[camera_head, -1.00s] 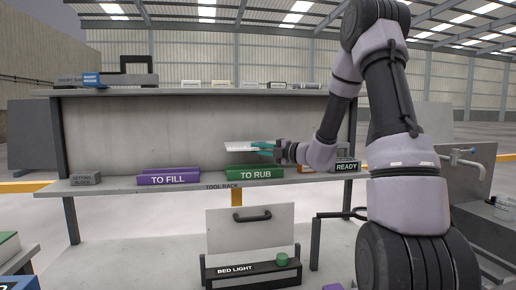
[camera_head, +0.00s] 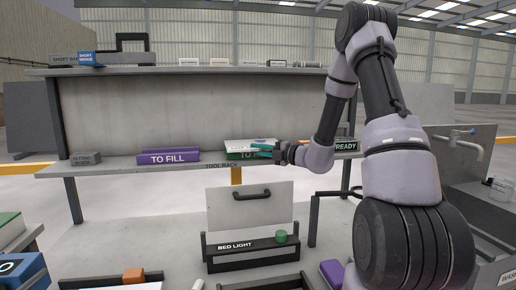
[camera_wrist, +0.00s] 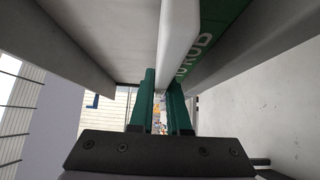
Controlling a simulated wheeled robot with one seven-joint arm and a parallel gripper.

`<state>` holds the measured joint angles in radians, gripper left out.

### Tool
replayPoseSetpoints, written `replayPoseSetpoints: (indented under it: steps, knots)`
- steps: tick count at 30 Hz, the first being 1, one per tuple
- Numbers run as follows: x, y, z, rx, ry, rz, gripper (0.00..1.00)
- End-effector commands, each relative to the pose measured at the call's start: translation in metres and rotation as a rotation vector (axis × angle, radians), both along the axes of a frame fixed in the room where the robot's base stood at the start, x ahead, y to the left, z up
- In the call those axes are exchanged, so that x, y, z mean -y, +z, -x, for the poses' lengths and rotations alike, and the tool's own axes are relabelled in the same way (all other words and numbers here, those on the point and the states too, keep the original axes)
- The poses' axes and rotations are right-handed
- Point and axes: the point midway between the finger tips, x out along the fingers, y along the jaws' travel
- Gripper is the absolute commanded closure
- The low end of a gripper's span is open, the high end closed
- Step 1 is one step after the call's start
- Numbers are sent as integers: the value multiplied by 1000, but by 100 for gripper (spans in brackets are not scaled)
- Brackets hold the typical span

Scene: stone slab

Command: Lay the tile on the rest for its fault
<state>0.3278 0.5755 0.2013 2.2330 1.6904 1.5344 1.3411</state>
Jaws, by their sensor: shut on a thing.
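The tile (camera_head: 248,143) is a thin white slab. It lies flat, low over the green rest marked TO RUB (camera_head: 236,156) on the rack's lower shelf, and hides part of that rest's lettering. My gripper (camera_head: 262,148) has teal fingers and is shut on the tile's right end. In the wrist view the tile (camera_wrist: 178,42) runs away from between the fingers (camera_wrist: 160,100), with the green rest (camera_wrist: 218,40) close alongside it. I cannot tell whether the tile touches the rest. A purple rest marked TO FILL (camera_head: 168,157) stands to the left. A READY label (camera_head: 346,146) shows to the right, partly behind my arm.
The tool rack's upper shelf (camera_head: 200,71) overhangs the lower one and carries small labelled items. A grey setting block (camera_head: 86,158) sits at the lower shelf's left end. The bed light (camera_head: 252,248) with its upright white panel stands in front below.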

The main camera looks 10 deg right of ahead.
Motion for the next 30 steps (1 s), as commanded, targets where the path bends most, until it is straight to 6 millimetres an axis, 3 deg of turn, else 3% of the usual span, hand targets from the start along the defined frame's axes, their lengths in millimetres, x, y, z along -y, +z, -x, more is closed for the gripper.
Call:
replayPoseSetpoints:
  steps: [5, 6, 8, 20, 30]
  knots:
    - [0, 1, 0, 2, 0, -1, 100]
    - [0, 1, 0, 2, 0, -1, 70]
    - [0, 1, 0, 1, 0, -1, 50]
    - [5, 0, 4, -2, -2, -1, 50]
    - [51, 0, 48, -1, -4, -1, 50]
